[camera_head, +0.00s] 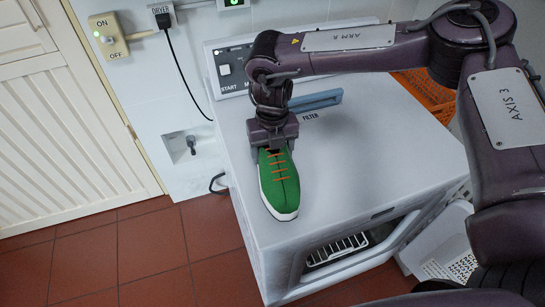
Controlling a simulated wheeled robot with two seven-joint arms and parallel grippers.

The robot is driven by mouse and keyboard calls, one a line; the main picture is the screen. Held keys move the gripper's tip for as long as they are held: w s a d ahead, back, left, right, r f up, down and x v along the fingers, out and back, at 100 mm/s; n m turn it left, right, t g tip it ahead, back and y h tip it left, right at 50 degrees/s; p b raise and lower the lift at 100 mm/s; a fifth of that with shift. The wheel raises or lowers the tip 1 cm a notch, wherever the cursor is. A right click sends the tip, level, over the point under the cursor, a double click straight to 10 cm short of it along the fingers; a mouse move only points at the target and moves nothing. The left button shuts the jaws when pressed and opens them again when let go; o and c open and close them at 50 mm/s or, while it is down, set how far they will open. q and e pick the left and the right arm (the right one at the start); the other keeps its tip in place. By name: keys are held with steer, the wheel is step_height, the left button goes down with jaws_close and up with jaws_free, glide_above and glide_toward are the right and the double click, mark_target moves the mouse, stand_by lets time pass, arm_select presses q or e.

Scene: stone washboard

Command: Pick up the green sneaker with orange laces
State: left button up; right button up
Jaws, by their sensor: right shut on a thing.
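The green sneaker (284,188) has orange laces and a white sole. It is on or just over the white top of the dryer (365,165), near its left edge, with its toe toward the front; I cannot tell whether it touches the top. My right gripper (273,150) points down and is shut on the heel end of the sneaker. The heel is partly hidden by the gripper. My left gripper is not in view.
A blue-grey filter handle (315,100) is on the dryer top behind the sneaker. An orange basket (428,95) stands at the back right. A white container (447,250) is at the lower right. The dryer top right of the sneaker is clear.

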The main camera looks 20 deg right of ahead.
steer(key=d+r+m, duration=0.1)
steer(key=r+m, duration=0.5)
steer(key=m, duration=0.6)
steer(key=d+r+m+b, duration=0.1)
steer(key=r+m, duration=0.5)
steer(key=m, duration=0.5)
steer(key=d+r+m, duration=0.2)
steer(key=r+m, duration=0.4)
steer(key=m, duration=0.6)
steer(key=shift+w+m, duration=0.3)
